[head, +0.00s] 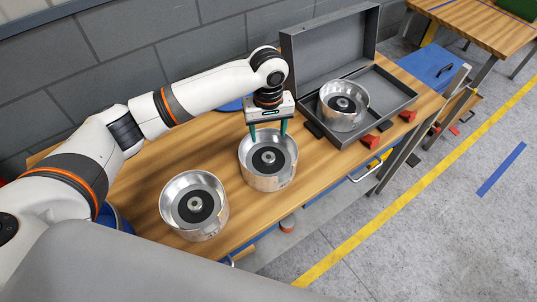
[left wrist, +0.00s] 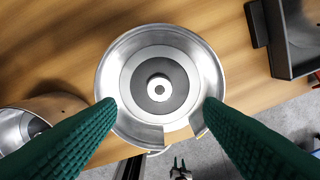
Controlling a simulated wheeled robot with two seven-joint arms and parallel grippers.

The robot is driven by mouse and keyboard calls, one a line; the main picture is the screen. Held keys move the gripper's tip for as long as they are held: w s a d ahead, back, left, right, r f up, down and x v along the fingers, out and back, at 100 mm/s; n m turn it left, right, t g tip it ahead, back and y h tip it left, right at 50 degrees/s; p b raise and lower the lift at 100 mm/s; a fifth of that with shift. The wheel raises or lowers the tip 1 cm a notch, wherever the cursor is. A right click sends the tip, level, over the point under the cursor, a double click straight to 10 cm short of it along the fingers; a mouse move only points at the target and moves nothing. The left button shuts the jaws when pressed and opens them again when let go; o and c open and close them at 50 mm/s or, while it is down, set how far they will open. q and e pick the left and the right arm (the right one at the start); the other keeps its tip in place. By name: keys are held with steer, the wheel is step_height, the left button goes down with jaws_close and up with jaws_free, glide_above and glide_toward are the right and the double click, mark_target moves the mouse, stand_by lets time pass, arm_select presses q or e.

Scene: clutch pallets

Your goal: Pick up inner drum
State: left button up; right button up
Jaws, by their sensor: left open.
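Three round silver metal drums with dark discs and a hub in the middle show in the head view. The middle drum (head: 284,178) stands on the wooden table below my left gripper (head: 268,136). Another drum (head: 212,228) stands at the front left of the table, and a third drum (head: 343,121) sits in the open grey case. My left gripper is open, its green fingers pointing down over the middle drum. In the left wrist view the fingers (left wrist: 159,103) are spread over the near part of that drum (left wrist: 115,65). Contact with the rim cannot be told.
The open grey case (head: 395,88) stands right of the middle drum, its lid up against the wall. Red pieces (head: 371,142) lie by its front edge. A blue box (head: 432,66) is further right. Bare wooden tabletop (head: 236,225) lies between the two nearer drums.

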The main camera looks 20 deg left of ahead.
mark_target(269, 155)
arm_select(q)
steer(key=f, duration=0.3)
steer(key=shift+s+f+p, duration=0.25)
steer(key=shift+s+p, duration=0.05)
steer(key=shift+w+f, duration=0.2)
steer(key=shift+f, duration=0.1)
step_height(269, 155, down, 4)
steer(key=shift+s+d+f+p, duration=0.1)
steer(key=shift+s+f+p, duration=0.05)
steer(key=shift+p, duration=0.8)
steer(key=shift+f, duration=0.45)
steer(key=shift+c, duration=0.2)
jaws_close()
steer(key=shift+w+r, duration=0.2)
steer(key=shift+r, duration=0.05)
arm_select(e)
steer(key=s+r, duration=0.2)
steer(key=shift+d+r, duration=0.4)
